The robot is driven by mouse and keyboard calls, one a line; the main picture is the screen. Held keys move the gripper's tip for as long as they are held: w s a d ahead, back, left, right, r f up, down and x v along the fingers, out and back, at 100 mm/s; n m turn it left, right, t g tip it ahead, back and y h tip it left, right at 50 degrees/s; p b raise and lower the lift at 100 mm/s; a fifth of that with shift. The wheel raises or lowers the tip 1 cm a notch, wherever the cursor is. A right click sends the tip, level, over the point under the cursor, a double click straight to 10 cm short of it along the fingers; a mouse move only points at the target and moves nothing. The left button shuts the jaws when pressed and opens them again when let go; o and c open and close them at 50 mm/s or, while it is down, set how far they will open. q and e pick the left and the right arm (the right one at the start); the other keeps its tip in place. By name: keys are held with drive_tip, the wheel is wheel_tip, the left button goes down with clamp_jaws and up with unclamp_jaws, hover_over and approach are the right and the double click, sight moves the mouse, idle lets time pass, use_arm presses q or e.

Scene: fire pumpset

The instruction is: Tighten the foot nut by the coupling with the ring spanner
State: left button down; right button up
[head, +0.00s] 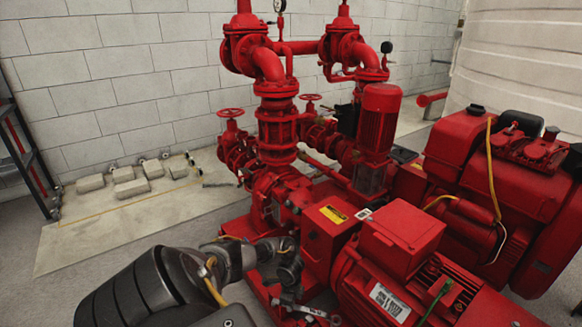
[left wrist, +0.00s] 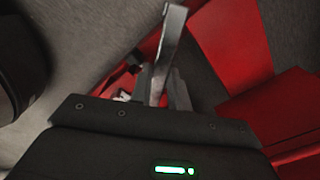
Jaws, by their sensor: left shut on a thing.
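My left gripper (left wrist: 158,92) is shut on a grey metal spanner (left wrist: 170,42), which points away from the jaws in the left wrist view. In the head view my left arm reaches in from the bottom left, and the gripper (head: 288,290) is low beside the red motor (head: 400,290). A pale metal piece, seemingly the spanner (head: 308,311), shows near it, above the red base frame (head: 255,284). I cannot make out the foot nut, nor whether the spanner's ring is on it. The coupling itself is not clearly visible; a red housing with a yellow label (head: 333,214) stands behind the gripper.
The red pump (head: 285,190) and its pipework rise behind my arm. A large red engine (head: 510,200) stands at the right. Pale blocks (head: 130,188) lie on a floor slab at the left. Grey floor is free in front of the slab.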

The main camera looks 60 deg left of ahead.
use_arm(q)
drive_tip(key=shift+f+b, duration=1.1)
drive_tip(key=shift+f, duration=0.2)
drive_tip(key=shift+w, duration=0.1)
drive_tip(key=w+a+m+b, duration=0.1)
drive_tip(key=b, duration=0.1)
drive_tip(key=w+m+b, duration=0.1)
drive_tip(key=w+b, duration=0.1)
drive_tip(key=w+a+m+b, duration=0.1)
drive_tip(key=b, duration=0.1)
drive_tip(key=shift+w+a+m, duration=0.35)
drive_tip(key=shift+w+m, duration=0.05)
idle(0.4)
drive_tip(key=shift+s+d, duration=0.1)
drive_tip(key=shift+s, duration=0.1)
drive_tip(key=shift+s+p, duration=0.25)
drive_tip(key=shift+p, duration=0.15)
idle(0.3)
drive_tip(key=shift+r+p, duration=2.55)
drive_tip(key=shift+p, duration=0.1)
